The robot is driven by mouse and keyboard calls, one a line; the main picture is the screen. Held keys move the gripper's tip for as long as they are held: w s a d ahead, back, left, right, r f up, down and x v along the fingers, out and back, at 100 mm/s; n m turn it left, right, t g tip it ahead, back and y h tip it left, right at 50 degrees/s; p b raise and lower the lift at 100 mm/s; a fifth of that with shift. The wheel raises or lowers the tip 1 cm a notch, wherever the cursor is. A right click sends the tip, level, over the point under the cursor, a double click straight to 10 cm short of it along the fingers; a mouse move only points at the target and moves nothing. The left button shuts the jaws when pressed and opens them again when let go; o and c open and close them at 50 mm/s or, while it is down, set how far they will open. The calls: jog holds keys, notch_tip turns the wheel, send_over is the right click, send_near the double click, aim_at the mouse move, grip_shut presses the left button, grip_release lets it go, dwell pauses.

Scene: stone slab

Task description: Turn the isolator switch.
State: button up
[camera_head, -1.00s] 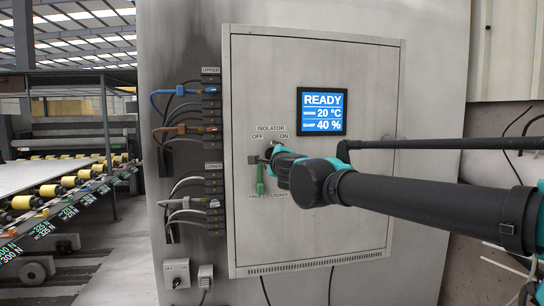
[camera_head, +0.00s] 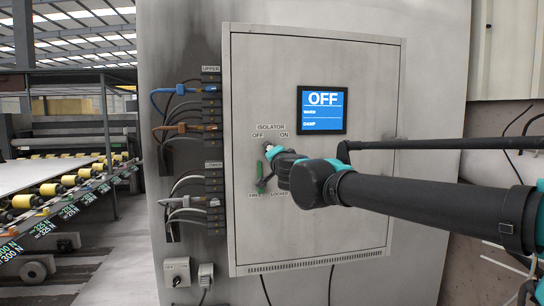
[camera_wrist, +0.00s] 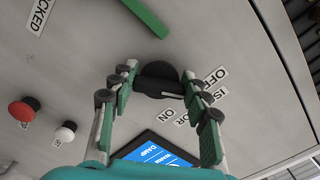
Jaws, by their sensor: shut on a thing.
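The isolator switch is a black round knob (camera_wrist: 158,72) with a white line on its grip bar, on the grey cabinet door (camera_head: 360,190). My gripper (camera_wrist: 160,92) is shut on the knob, one finger on each side. In the wrist view the white line points sideways towards the OFF label (camera_wrist: 217,75) side, away from the ON label (camera_wrist: 168,115). In the head view my gripper (camera_head: 268,150) hides most of the knob below the OFF and ON labels. The screen (camera_head: 323,99) reads OFF.
A green bar (camera_wrist: 147,17) is close beside the knob, near the LOCKED label (camera_wrist: 40,15). A red button (camera_wrist: 21,109) and a white button (camera_wrist: 65,132) are farther off. Cables (camera_head: 180,130) plug into a strip left of the door. A roller conveyor stands at far left.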

jog(key=shift+n, duration=0.8)
jog(key=o, duration=1.2)
jog(key=shift+c, duration=0.2)
jog(key=shift+s, duration=0.1)
jog(key=v, duration=1.2)
